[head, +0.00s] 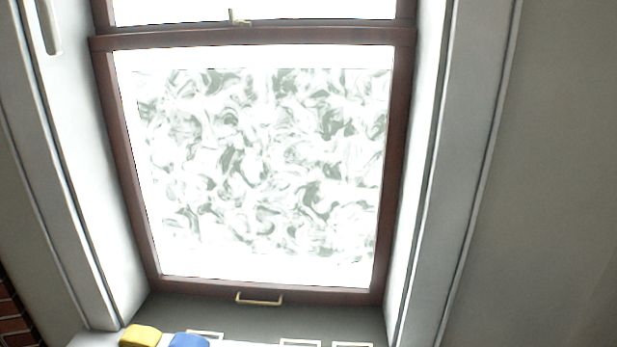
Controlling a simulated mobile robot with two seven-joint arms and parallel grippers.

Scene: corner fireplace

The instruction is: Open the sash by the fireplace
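The sash (391,170) is a dark brown wooden frame around a bright pane with a grey swirl pattern. Its bottom rail lies low against the grey sill area, and no gap shows under it. A brass pull handle (260,300) is at the middle of the bottom rail. A small latch (238,18) sits on the meeting rail at the top. Neither of my grippers is in the head view.
A yellow object (141,336) and a blue object (189,341) lie at the bottom left on the sill. Several white-edged frames (300,343) lie beside them. White reveals and grey trim (462,170) flank the window. Brickwork (14,315) shows at the lower left.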

